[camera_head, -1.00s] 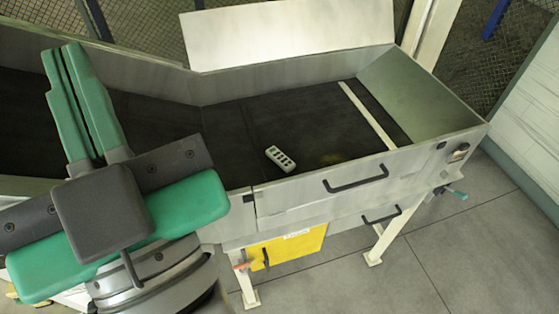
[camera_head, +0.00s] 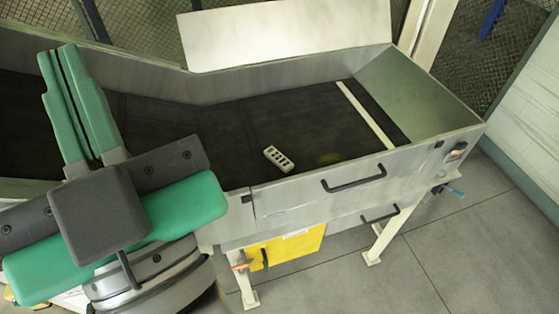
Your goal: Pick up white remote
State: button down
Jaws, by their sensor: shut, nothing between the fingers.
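The white remote (camera_head: 278,159) lies on the dark belt (camera_head: 225,125) of a metal-walled conveyor, close to the near side wall. It is small, with dark buttons facing up, and lies at a slant. My gripper (camera_head: 58,52) has green fingers side by side at the upper left of the view. They are shut with nothing held. The gripper is well to the left of the remote and apart from it.
A metal side wall with a black handle (camera_head: 353,179) runs along the near side of the belt. A pale strip (camera_head: 365,115) crosses the belt at right. A white panel (camera_head: 285,32) stands behind. A yellow panel (camera_head: 284,249) hangs below. The belt around the remote is clear.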

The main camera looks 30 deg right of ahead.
dwell(0.3)
jog(key=c, duration=0.8)
grip_release()
